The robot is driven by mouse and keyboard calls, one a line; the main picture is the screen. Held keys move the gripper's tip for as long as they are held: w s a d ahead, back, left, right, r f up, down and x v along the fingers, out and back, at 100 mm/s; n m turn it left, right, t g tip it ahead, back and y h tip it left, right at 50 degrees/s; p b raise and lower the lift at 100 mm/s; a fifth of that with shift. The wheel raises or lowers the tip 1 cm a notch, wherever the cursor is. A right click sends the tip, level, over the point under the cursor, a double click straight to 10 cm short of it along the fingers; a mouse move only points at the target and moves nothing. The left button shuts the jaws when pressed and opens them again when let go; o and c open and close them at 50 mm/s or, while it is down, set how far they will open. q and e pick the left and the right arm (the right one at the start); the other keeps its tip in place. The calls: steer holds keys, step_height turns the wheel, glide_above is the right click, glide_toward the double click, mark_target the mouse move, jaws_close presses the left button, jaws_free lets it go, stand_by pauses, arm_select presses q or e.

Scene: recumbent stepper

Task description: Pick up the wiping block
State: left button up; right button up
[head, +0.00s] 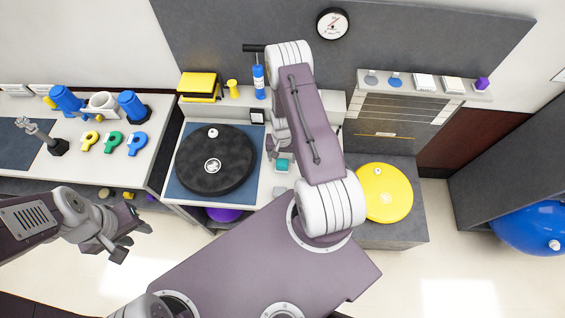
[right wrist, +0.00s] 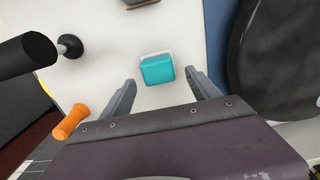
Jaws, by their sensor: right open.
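The wiping block appears to be the teal block with a pale layer along one edge. It lies on the white worktop in the right wrist view (right wrist: 157,69), and in the head view (head: 283,165) it shows beside my right arm. My right gripper (right wrist: 161,80) is open and empty, its two fingers spread to either side of the block's near side. No contact shows. In the head view the right gripper (head: 272,152) is partly hidden by its arm. My left gripper (head: 134,244) is open and empty, over the floor at the lower left.
A black round disc (head: 216,160) on a blue mat lies left of the block. A grey block (head: 280,192) sits nearer the worktop's front. In the right wrist view, an orange cylinder (right wrist: 71,121) and a black-handled object (right wrist: 28,54) are on the left. A yellow disc (head: 384,193) lies right.

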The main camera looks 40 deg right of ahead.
mark_target(282, 163)
steer(key=shift+s+a+f, duration=0.15)
steer(key=shift+s+f, duration=0.1)
steer(key=shift+f, duration=0.45)
steer(key=shift+s+a+f, duration=0.15)
steer(key=shift+s+f, duration=0.05)
steer(key=shift+f, duration=0.5)
steer(key=shift+w+d+f, duration=0.1)
steer(key=shift+w+d, duration=0.05)
steer(key=c, duration=1.3)
steer(key=shift+c, duration=0.7)
arm_select(q)
steer(key=shift+s+a+r, duration=0.35)
steer(key=shift+s+r, duration=0.05)
steer(key=shift+r, duration=0.25)
steer(key=shift+f, duration=0.1)
arm_select(e)
steer(key=shift+r, duration=0.2)
